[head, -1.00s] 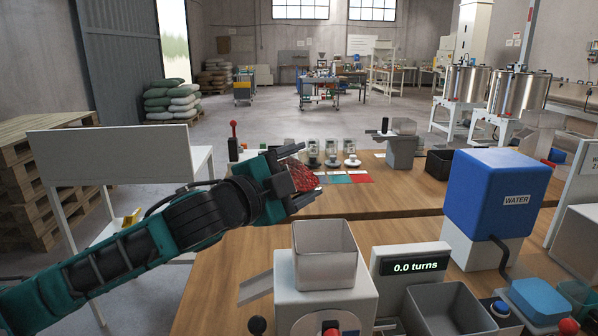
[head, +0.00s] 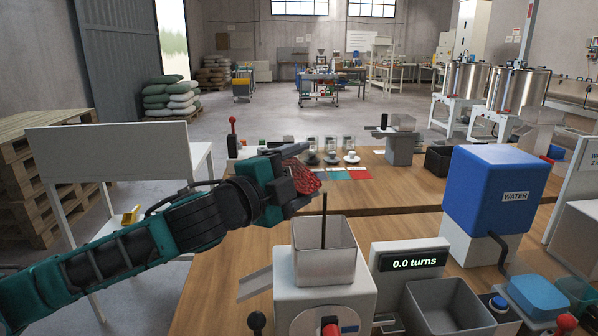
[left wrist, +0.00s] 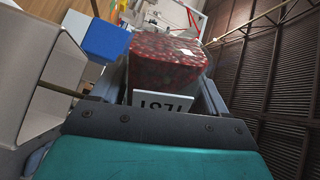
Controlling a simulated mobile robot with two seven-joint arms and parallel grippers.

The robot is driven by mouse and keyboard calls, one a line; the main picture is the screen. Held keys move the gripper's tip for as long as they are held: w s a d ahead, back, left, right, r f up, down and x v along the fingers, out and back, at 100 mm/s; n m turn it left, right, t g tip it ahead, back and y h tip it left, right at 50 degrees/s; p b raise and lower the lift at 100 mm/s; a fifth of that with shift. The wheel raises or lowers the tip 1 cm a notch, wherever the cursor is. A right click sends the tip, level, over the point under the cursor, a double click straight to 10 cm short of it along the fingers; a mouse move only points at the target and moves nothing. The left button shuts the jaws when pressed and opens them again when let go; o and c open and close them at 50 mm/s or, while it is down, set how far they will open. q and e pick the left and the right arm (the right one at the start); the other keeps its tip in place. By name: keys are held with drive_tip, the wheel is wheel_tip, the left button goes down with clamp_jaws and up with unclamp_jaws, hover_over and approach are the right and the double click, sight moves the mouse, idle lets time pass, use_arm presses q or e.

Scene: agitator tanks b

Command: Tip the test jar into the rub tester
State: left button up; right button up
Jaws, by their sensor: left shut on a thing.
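The test jar (head: 305,181), with red speckled contents, is gripped by my left gripper (head: 299,175) and tilted to the right. In the left wrist view the jar (left wrist: 168,62) shows a white TEST label upside down, between the fingers. The rub tester (head: 325,290) is a white machine with a square, grey see-through hopper (head: 324,262) on top. A thin dark vertical streak (head: 324,215), like a falling stream, runs from beside the jar down into the hopper. The jar is above and slightly left of the hopper. My right gripper is out of view.
A display (head: 409,261) reads 0.0 turns. A grey open bin (head: 447,308) stands right of the tester, and a blue WATER container (head: 498,195) stands behind it. A sloping chute (head: 255,284) sticks out left. Cups and coloured cards stand farther back.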

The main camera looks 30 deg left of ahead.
use_arm(q)
drive_tip(key=shift+d+f+m, duration=0.1)
drive_tip(key=shift+f+m, duration=0.05)
drive_tip(key=shift+m, duration=0.45)
drive_tip(key=shift+d+f+m, duration=0.15)
drive_tip(key=shift+f+m, duration=0.1)
drive_tip(key=shift+m, duration=0.35)
drive_tip(key=shift+d+m, duration=0.1)
drive_tip(key=shift+m, duration=0.4)
